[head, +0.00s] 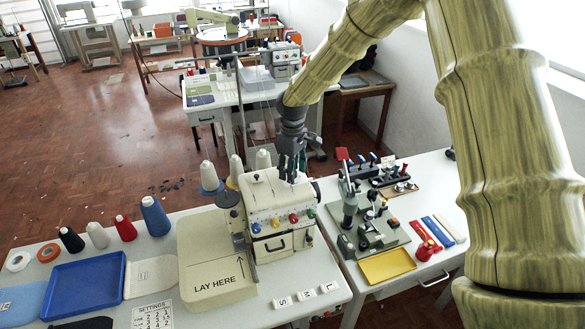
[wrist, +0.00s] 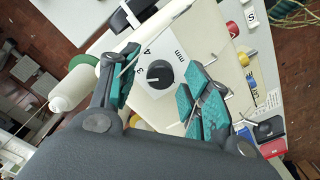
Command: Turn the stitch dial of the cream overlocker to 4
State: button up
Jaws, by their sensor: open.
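The cream overlocker (head: 262,196) stands on the white table, with several coloured knobs on its front. In the wrist view its stitch dial (wrist: 158,74) is a black knob on a white plate marked 3, 4 and mm. A small pale mark shows on the knob's left part, nearest the 3; its exact setting is hard to read. My gripper (head: 291,176) is above the overlocker's top. In the wrist view my gripper (wrist: 160,82) is open and empty, its teal-padded fingers on either side of the dial. I cannot tell the remaining height. In the head view the dial is not distinguishable.
Thread cones (head: 209,178) stand close behind the overlocker. A cream LAY HERE panel (head: 215,250) adjoins its left side. A blue tray (head: 86,284) lies farther left. A green-grey device (head: 350,205) and yellow tray (head: 388,266) are to the right.

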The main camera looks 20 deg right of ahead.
jog(key=shift+c, duration=0.2)
jog(key=c, duration=1)
jog(key=shift+m, duration=0.4)
jog(key=m+b, duration=0.2)
jog(key=m, duration=0.2)
jog(key=shift+m, duration=0.4)
jog(key=m+b, duration=0.1)
jog(key=m, duration=0.5)
jog(key=shift+m, duration=0.4)
jog(key=o, duration=1)
